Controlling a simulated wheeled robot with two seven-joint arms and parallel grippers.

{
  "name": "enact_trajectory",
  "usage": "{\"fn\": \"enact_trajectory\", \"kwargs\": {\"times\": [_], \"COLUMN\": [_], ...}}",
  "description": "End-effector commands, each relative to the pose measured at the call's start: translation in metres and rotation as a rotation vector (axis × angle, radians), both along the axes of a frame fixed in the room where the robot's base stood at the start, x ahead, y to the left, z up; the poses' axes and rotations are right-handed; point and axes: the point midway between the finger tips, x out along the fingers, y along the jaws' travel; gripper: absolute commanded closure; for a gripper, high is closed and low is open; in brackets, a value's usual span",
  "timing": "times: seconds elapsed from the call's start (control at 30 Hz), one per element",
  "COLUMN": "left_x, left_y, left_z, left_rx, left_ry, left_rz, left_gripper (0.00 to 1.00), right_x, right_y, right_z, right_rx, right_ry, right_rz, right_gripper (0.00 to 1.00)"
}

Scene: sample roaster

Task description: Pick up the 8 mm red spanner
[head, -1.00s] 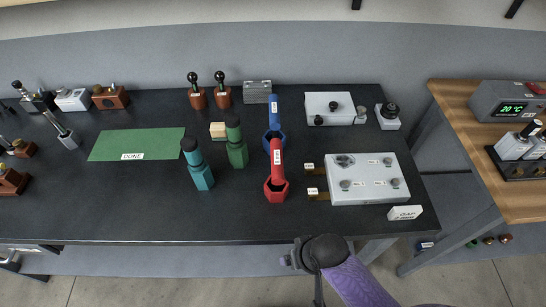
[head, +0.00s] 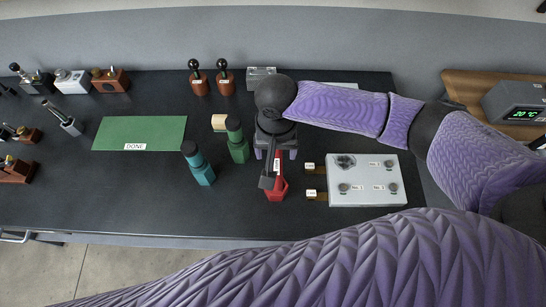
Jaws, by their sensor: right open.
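The red spanner (head: 280,185) lies on the dark bench, its open-looking head towards the front edge and a white label on its shaft. My right gripper (head: 275,154) is over the rear part of the spanner, pointing down, with its fingers apart on either side of the shaft. A dark part of the gripper covers some of the spanner. I cannot tell whether the fingers touch it. The blue spanner behind it is hidden by my right wrist. My left gripper is not in view.
A green DONE mat (head: 140,130) lies at left. Teal (head: 199,166) and green (head: 237,143) bottle-like tools stand left of the spanner. A white panel box (head: 365,190) with brass tabs sits close at right. Bench between mat and front edge is clear.

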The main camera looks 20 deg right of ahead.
Motion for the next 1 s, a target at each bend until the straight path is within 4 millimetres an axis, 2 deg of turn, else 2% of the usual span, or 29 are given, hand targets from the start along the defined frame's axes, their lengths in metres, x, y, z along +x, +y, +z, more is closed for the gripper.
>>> {"fn": "enact_trajectory", "kwargs": {"times": [0.03, 0.17, 0.4, 0.5, 0.67, 0.77, 1.0], "left_x": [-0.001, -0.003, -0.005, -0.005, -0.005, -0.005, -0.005], "left_y": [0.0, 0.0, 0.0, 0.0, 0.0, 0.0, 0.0], "left_z": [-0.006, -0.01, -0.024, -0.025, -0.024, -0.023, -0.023], "left_rx": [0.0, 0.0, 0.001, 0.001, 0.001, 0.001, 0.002], "left_ry": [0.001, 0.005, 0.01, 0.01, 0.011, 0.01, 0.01], "left_rz": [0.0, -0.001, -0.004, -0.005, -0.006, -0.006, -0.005], "left_gripper": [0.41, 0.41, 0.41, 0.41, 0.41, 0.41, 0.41], "right_x": [-0.001, 0.0, 0.004, 0.004, 0.004, 0.004, 0.004], "right_y": [0.0, 0.0, -0.002, -0.002, -0.002, -0.002, -0.002], "right_z": [-0.014, -0.033, -0.079, -0.085, -0.084, -0.084, -0.084], "right_rx": [-0.001, 0.002, 0.002, 0.003, 0.004, 0.004, 0.004], "right_ry": [0.002, 0.002, 0.0, -0.002, -0.002, -0.002, -0.002], "right_rz": [0.0, 0.002, 0.004, 0.004, 0.005, 0.005, 0.005], "right_gripper": [0.18, 0.18, 0.18, 0.18, 0.18, 0.35, 0.85]}}
